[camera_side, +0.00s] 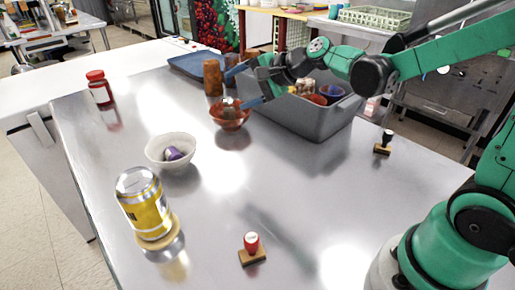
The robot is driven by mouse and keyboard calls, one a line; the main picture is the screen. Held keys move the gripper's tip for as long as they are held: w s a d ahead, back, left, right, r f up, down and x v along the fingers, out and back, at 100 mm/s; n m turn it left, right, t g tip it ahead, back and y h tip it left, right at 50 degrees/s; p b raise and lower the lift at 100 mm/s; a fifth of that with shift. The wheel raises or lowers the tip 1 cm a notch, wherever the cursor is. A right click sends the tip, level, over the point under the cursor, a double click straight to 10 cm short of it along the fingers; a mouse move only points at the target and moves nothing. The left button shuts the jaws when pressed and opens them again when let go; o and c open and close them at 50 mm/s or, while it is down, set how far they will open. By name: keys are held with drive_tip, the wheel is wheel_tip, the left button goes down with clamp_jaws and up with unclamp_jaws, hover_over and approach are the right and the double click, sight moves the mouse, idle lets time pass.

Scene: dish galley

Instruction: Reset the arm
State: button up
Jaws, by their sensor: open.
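My gripper (243,86) is at the end of my green and black arm, in the upper middle of the side view. Its two blue fingers are spread apart, with nothing seen between them. It appears above or just behind the red-brown bowl (231,119), near the left side of the grey bin (318,122). The exact height above the table is hard to tell. The bowl seems to hold something dark, partly unclear.
A white bowl (157,150) holds a purple item (173,154). A yellow can (147,210), stamps with red (251,246) and black (385,142) handles, a red-capped jar (99,88), a brown cylinder (213,78) and a blue tray (193,64) stand around. The table's centre is clear.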

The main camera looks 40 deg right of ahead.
drive_tip(key=s+f+n+g+h, duration=0.3)
drive_tip(key=s+n+h, duration=0.1)
drive_tip(key=s+n, duration=0.9)
drive_tip(key=shift+s+n+g, duration=0.3)
drive_tip(key=shift+s+n, duration=0.1)
drive_tip(key=shift+s, duration=0.35)
